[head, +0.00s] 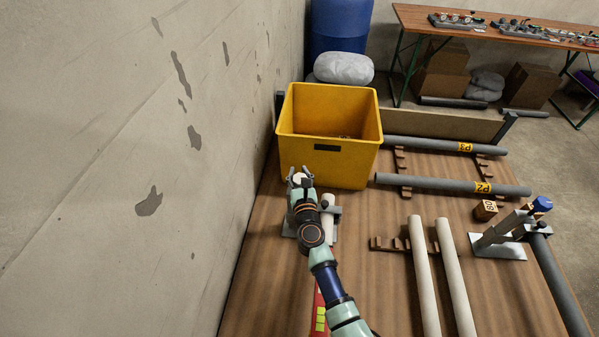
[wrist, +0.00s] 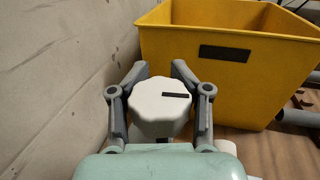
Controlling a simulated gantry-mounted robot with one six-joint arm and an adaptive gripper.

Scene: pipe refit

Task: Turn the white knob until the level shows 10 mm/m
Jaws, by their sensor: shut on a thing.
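The white knob (wrist: 158,108) is in the middle of the wrist view, with a scalloped rim and a short dark bar on its top right. My gripper (wrist: 157,85) has one finger on each side of the knob and is shut on it. In the head view my gripper (head: 300,180) is around the knob, in front of the yellow bin. A grey metal stand (head: 333,212) shows beside my arm, below the knob. A red thing with yellow-green panels (head: 320,319), perhaps the level, lies mostly hidden behind my arm; no reading is legible.
A yellow bin (head: 330,157) stands just beyond my gripper, and a bare wall (head: 120,170) rises on the left. Grey pipes P3 (head: 430,146) and P2 (head: 440,184) lie at the back. A blue-knobbed stand (head: 500,243) is at right.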

